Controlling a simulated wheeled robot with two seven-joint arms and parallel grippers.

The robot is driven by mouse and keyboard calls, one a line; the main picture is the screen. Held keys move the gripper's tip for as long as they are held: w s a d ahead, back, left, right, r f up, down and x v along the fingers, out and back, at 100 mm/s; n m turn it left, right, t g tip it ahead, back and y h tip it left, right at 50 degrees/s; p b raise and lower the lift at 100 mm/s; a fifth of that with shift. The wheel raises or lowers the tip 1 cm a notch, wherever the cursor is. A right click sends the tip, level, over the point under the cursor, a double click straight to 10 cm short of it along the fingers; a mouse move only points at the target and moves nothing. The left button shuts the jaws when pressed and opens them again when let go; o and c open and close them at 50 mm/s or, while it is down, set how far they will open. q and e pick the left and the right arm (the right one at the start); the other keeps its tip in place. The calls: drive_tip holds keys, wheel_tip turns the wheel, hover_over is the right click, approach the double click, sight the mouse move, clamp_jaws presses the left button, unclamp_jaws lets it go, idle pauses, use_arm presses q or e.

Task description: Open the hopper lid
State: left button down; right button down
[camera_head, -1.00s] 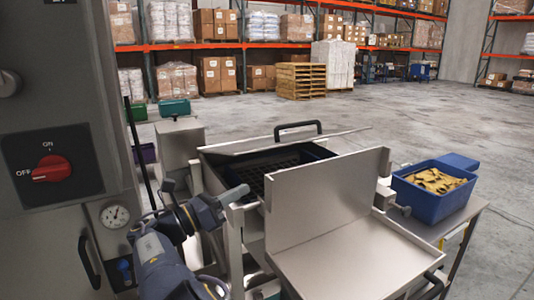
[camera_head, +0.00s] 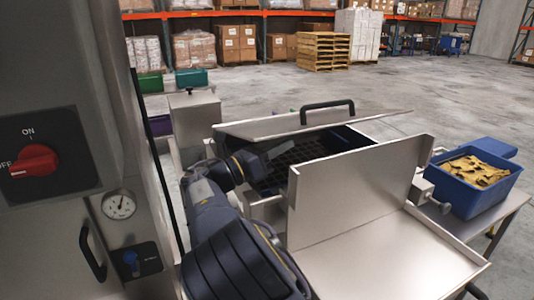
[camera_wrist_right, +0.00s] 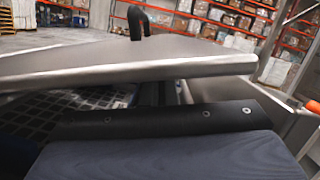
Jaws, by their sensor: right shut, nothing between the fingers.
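The hopper lid (camera_head: 270,126) is a flat metal sheet with a black bar handle (camera_head: 327,112). It sits tilted, its near edge raised above the hopper's dark grid (camera_head: 312,150). My right gripper (camera_head: 281,151) is shut and empty, at the left part of the opening just below the lid's near edge. In the right wrist view the lid (camera_wrist_right: 120,62) spans the picture as a slab, with its handle (camera_wrist_right: 138,22) behind. The dark shut fingers (camera_wrist_right: 155,121) lie below that edge; whether they touch it I cannot tell. My left gripper is out of view.
An upright metal panel (camera_head: 350,195) and tray stand right of my right arm. A blue bin (camera_head: 480,190) of yellowish pieces sits on the right-hand table. A cabinet with a red switch (camera_head: 35,161) and gauge (camera_head: 119,205) stands close on the left.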

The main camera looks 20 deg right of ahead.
drive_tip(key=shift+x, duration=1.6)
drive_tip(key=shift+r, duration=0.1)
drive_tip(key=w+r+n+t+p, duration=0.1)
drive_tip(key=w+r+n+p, duration=0.2)
drive_tip(key=w+r+p, duration=0.4)
drive_tip(key=w+a+r+n+t+y+p, duration=0.1)
drive_tip(key=w+r+n+p, duration=0.3)
drive_tip(key=r+p, duration=0.9)
drive_tip(key=shift+w+r+p, duration=0.35)
drive_tip(key=shift+w+r, duration=0.5)
drive_tip(key=shift+w, duration=0.65)
drive_tip(key=shift+a, duration=0.15)
